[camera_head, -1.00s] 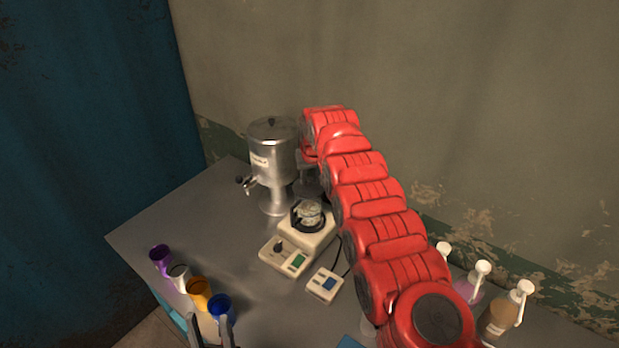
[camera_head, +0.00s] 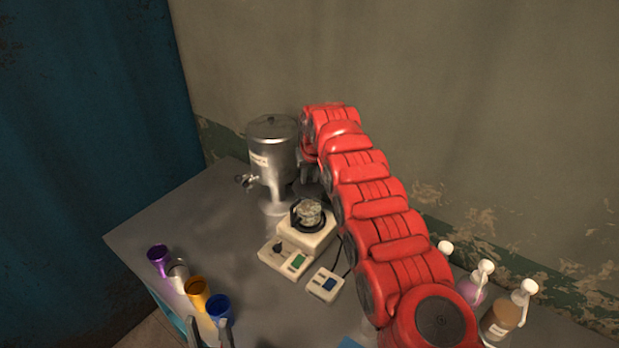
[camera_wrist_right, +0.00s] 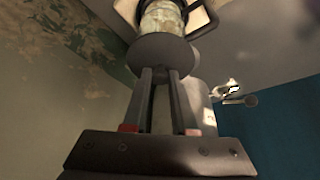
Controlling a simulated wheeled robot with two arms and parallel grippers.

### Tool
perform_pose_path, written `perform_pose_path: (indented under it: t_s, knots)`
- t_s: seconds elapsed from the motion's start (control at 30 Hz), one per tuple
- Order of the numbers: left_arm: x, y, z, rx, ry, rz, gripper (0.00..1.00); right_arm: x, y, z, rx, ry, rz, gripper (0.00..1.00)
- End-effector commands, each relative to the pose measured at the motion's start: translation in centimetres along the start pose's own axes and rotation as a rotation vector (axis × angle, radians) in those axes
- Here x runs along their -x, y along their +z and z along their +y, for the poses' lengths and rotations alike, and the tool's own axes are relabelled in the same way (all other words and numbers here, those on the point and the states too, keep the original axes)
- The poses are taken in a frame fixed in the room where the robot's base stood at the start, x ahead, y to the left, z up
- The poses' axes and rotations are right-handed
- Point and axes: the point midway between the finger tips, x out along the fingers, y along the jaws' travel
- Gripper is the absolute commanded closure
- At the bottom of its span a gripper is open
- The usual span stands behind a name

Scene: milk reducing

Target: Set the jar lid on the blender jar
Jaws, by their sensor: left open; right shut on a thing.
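The blender jar (camera_head: 309,212), glass with mottled pale contents and a dark handle, stands on a white base (camera_head: 305,238) in the head view. It also shows at the top of the right wrist view (camera_wrist_right: 162,18). The jar lid (camera_wrist_right: 160,52) is a dark grey disc. My right gripper (camera_wrist_right: 162,80) is shut on it from the knob side, with the lid's far face towards the jar. The lid overlaps the jar in this view, so I cannot tell whether they touch. My left gripper (camera_head: 211,335) is open and empty at the bottom edge of the head view.
A metal dispenser with a tap (camera_head: 272,150) stands close behind the jar. A small control box (camera_head: 325,284) lies in front. Several coloured cups (camera_head: 197,292) line the left front edge. The table's left part (camera_head: 185,225) is clear.

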Motion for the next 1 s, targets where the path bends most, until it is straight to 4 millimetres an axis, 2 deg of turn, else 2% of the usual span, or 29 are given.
perform_pose_path:
  t_s: [0.87,0.9,1.0]
  knots:
    - [0.67,0.12,0.03,0.000,0.000,0.000,0.50,-0.08,0.07,0.00,0.000,0.000,0.000,1.00]
    - [0.65,0.11,0.03,0.000,0.000,0.000,0.50,-0.09,0.07,0.00,0.000,0.000,0.000,0.73]
    - [0.66,0.11,0.03,0.000,0.000,0.000,0.50,-0.09,0.08,0.00,0.000,0.000,0.000,0.55]
